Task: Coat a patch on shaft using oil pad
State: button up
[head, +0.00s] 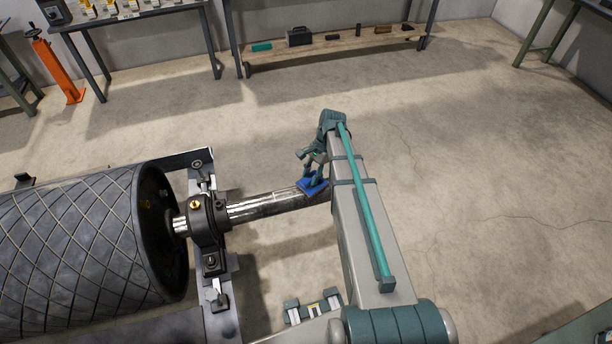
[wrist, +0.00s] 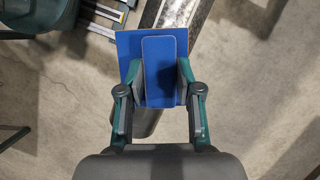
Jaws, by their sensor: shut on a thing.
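The shaft (head: 262,205) is a bare metal rod that juts right from the bearing block beside the big pulley. It also shows in the wrist view (wrist: 200,22), running diagonally under the pad. My gripper (head: 313,174) is at the free end of the shaft, shut on the blue oil pad (head: 313,186). In the wrist view the oil pad (wrist: 126,43) is a flat blue square with a raised blue grip, and my gripper (wrist: 160,88) holds that grip between its fingers. The pad overlaps the shaft end; I cannot tell whether it touches. The pad's underside is hidden.
The cross-hatched pulley (head: 75,245) and the black bearing block (head: 207,220) stand left of my gripper. A small rack (head: 313,307) sits low near the front. A bench with a lower shelf (head: 330,47) stands at the back.

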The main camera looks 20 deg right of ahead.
jog(key=shift+d+r, duration=0.15)
jog(key=shift+d, duration=0.6)
jog(key=shift+p, duration=0.6)
jog(key=shift+r+p, duration=2)
jog(key=shift+r, duration=1.15)
jog(key=shift+f+b, duration=0.3)
jog(key=shift+b, duration=1.25)
